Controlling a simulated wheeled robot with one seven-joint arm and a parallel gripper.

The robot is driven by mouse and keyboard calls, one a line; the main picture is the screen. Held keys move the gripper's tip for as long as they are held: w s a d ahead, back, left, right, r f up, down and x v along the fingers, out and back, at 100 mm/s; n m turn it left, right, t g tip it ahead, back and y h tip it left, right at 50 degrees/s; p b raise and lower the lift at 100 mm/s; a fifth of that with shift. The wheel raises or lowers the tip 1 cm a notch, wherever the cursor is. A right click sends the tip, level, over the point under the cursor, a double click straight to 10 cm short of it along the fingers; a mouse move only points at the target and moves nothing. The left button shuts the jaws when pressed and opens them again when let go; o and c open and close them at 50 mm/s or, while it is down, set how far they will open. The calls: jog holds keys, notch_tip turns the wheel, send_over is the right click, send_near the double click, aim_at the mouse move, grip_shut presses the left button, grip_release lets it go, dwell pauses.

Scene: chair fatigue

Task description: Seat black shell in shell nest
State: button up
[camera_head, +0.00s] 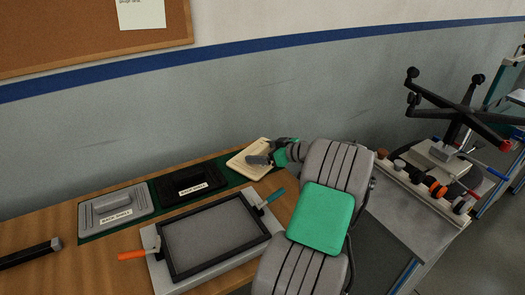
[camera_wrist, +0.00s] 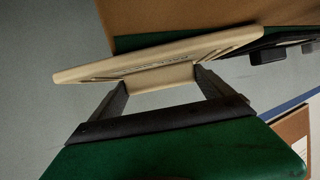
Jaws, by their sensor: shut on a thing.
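The black shell (camera_head: 206,176) lies on a green mat (camera_head: 143,184) along the back of the wooden bench, with a white label on it. A black shape at the right of the wrist view (camera_wrist: 270,50) may be its edge. My gripper (camera_head: 266,160) is shut on a beige shell (camera_head: 242,161), right of the black one. The wrist view shows this beige shell (camera_wrist: 150,60) between my two dark fingers. A black-rimmed tray with a grey floor (camera_head: 215,238), perhaps the shell nest, stands in front and looks empty.
A grey shell (camera_head: 118,197) lies left of the black one. An orange-handled clamp (camera_head: 132,255) and a teal-handled clamp (camera_head: 274,195) flank the tray. A black bar (camera_head: 30,252) lies far left. A chair base (camera_head: 462,105) stands upturned at right. The wall is close behind.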

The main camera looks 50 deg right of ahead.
jog(key=shift+f, duration=0.1)
jog(key=o, duration=1.3)
jog(key=shift+f, duration=0.1)
jog(key=shift+o, duration=0.9)
